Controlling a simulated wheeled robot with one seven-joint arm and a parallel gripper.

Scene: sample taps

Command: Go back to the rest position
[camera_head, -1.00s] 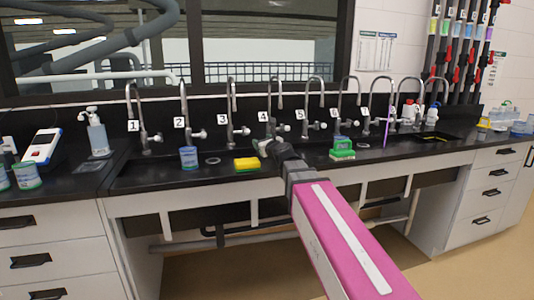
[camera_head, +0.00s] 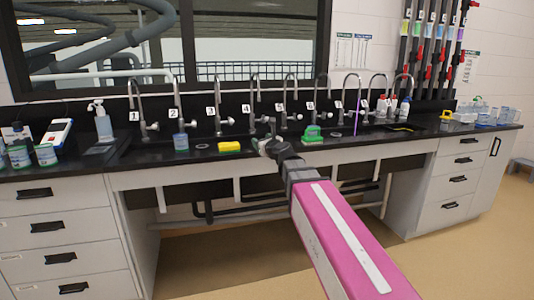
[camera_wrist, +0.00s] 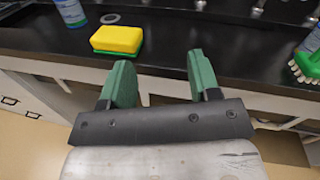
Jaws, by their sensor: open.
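My gripper (camera_wrist: 160,80) shows in the wrist view with its two green fingers spread apart and nothing between them. The fingertips are near the front edge of the black counter (camera_wrist: 190,45). In the head view my gripper (camera_head: 268,144) is at the end of my pink arm, over the counter's front edge. It is to the right of the yellow and green sponge (camera_head: 230,147) and left of the green brush (camera_head: 313,134). In the wrist view the sponge (camera_wrist: 117,39) lies ahead of the left finger, apart from it.
Several numbered taps (camera_head: 214,115) line the back of the counter. A blue-labelled container (camera_head: 181,143) stands left of the sponge. White drawers (camera_head: 455,180) stand at right. The floor in front (camera_head: 220,270) is clear.

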